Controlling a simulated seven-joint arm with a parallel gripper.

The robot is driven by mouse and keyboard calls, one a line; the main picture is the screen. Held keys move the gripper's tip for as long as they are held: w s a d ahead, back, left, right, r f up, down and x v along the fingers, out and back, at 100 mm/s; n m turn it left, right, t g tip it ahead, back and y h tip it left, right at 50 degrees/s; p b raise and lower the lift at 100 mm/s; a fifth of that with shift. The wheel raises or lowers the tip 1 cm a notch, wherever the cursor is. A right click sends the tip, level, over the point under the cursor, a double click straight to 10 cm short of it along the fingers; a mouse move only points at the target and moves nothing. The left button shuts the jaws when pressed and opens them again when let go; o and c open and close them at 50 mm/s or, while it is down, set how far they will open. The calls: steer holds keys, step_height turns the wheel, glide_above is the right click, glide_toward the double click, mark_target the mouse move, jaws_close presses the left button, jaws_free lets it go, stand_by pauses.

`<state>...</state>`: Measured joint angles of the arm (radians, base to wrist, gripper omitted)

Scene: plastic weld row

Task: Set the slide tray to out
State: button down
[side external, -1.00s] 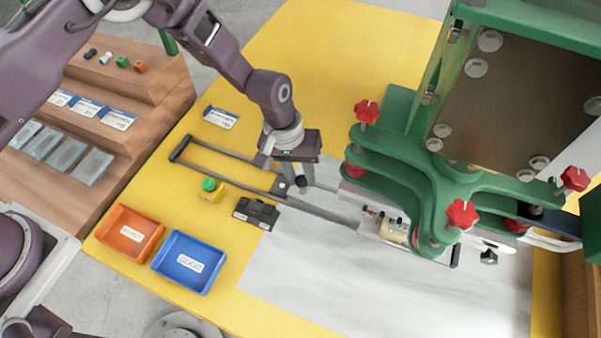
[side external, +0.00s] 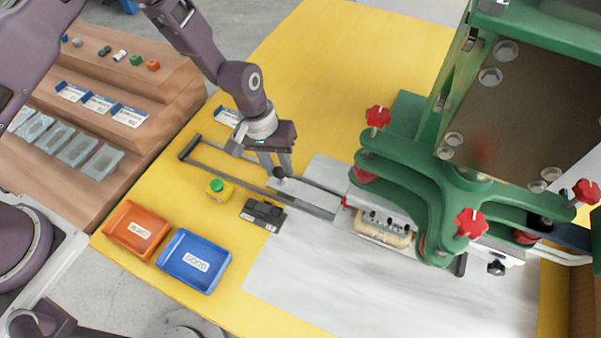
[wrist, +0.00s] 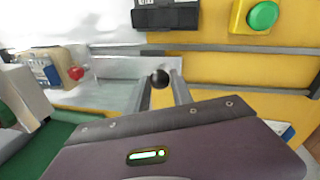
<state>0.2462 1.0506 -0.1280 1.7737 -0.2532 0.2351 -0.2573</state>
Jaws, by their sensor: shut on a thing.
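The slide tray (side external: 302,194) is a flat grey metal plate lying between two dark rails (side external: 225,173) that run left from under the green press (side external: 440,190). It carries a fixture with a cream part (side external: 384,231), partly showing at the press's front edge; the rest is hidden under the press. A dark round knob (wrist: 160,78) stands at the tray's outer end. My gripper (side external: 279,172) points down there, shut on the knob, with one finger on each side in the wrist view (wrist: 162,88). Bare rail shows to the left of the tray.
A black box (side external: 263,214) and a yellow box with a green button (side external: 218,189) sit close to the front rail. An orange bin (side external: 118,243) and a blue bin (side external: 175,275) stand at the front left. Red knobs (side external: 377,116) stick up from the press.

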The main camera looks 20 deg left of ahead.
steer(key=a, duration=2.3)
steer(key=shift+a, duration=0.1)
steer(key=shift+w+a, duration=0.1)
steer(key=c, duration=1.2)
jaws_free()
steer(key=shift+a, duration=0.1)
steer(key=shift+o, duration=0.4)
step_height(320, 180, up, 7)
steer(key=a, duration=0.1)
steer(key=shift+s, duration=0.2)
steer(key=shift+r, duration=0.1)
